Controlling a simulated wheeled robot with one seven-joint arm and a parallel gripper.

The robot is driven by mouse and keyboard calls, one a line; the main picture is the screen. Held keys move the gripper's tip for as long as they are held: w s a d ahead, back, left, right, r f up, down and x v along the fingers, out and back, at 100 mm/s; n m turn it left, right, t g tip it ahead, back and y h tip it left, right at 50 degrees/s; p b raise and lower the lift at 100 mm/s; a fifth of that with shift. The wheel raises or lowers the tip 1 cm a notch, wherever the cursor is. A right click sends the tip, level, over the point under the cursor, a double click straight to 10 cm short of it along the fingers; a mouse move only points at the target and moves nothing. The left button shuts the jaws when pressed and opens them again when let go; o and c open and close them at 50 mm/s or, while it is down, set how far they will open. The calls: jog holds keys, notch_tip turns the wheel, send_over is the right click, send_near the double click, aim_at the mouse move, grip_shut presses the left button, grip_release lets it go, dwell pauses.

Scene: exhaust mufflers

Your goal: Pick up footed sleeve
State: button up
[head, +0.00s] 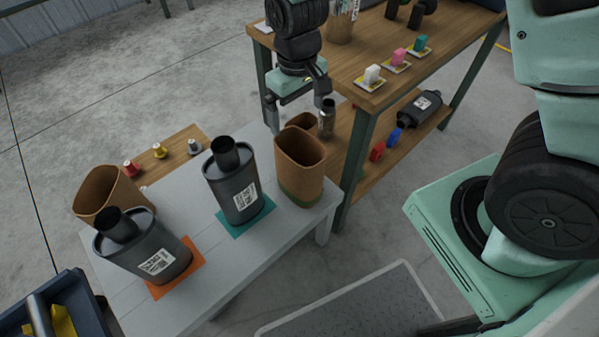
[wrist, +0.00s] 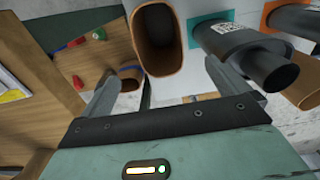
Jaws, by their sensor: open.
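A tan sleeve with a green band round its foot (head: 303,172) stands upright and open-topped at the right end of the pale bench (head: 205,290). It looks like the footed sleeve. Another tan sleeve (head: 98,187) stands at the bench's left, partly hidden by a muffler. A further tan rim (head: 299,121) shows just behind the green-footed one. My gripper (head: 297,97) is open, above and behind the green-footed sleeve. In the wrist view my gripper (wrist: 160,70) has its fingers spread apart, with a large open tan sleeve (wrist: 172,66) ahead between them, and nothing gripped.
A dark muffler (head: 236,192) stands on a teal mat (head: 258,219) beside the sleeve. Another muffler (head: 165,248) stands on an orange mat (head: 192,267). A small metallic cylinder (head: 327,120) is close to my right finger. A wooden workbench (head: 355,60) stands at the right.

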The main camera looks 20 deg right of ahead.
aim_at(300, 170)
notch_tip(300, 170, down, 14)
jog(key=b, duration=0.3)
jog(key=shift+s+d+r, duration=0.15)
jog(key=shift+s, duration=0.05)
jog(key=c, duration=1.2)
